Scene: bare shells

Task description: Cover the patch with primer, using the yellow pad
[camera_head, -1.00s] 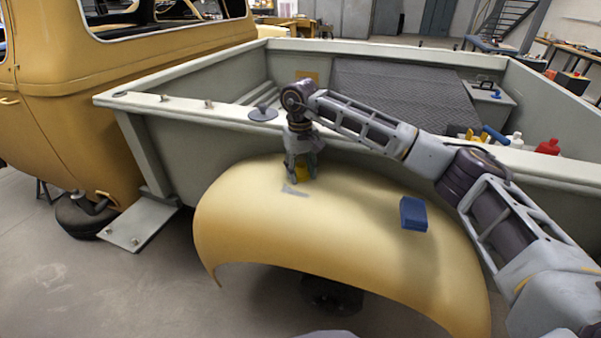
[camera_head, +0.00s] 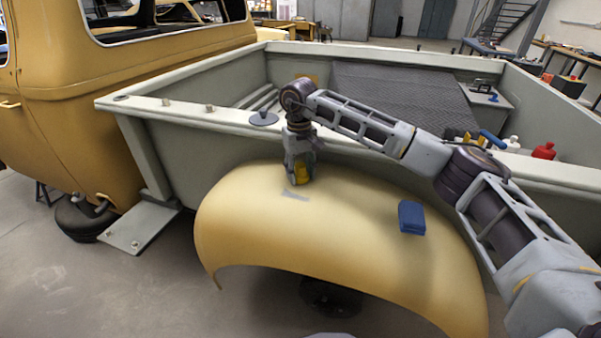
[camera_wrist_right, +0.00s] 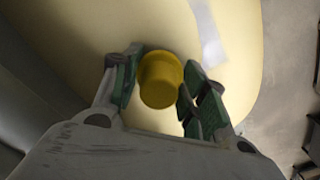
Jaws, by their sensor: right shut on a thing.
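The yellow pad (camera_head: 301,173) is in my right gripper (camera_head: 297,180), low over the upper left part of the yellow fender. In the right wrist view the pad (camera_wrist_right: 161,82) is a round yellow knob between the two green-lined fingers of the gripper (camera_wrist_right: 158,78). Its underside is hidden, so I cannot tell whether it touches the fender. The patch (camera_head: 295,195) is a small grey strip on the fender, just in front of the gripper. It also shows in the right wrist view as a pale grey band (camera_wrist_right: 209,40), right of the pad. My left gripper is not in view.
A blue block (camera_head: 411,218) sits on the right part of the fender (camera_head: 330,235). The pale truck bed wall (camera_head: 225,126) rises close behind my right gripper. A dark round knob (camera_head: 263,117), bottles and a red container (camera_head: 543,151) stand along the bed's edge.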

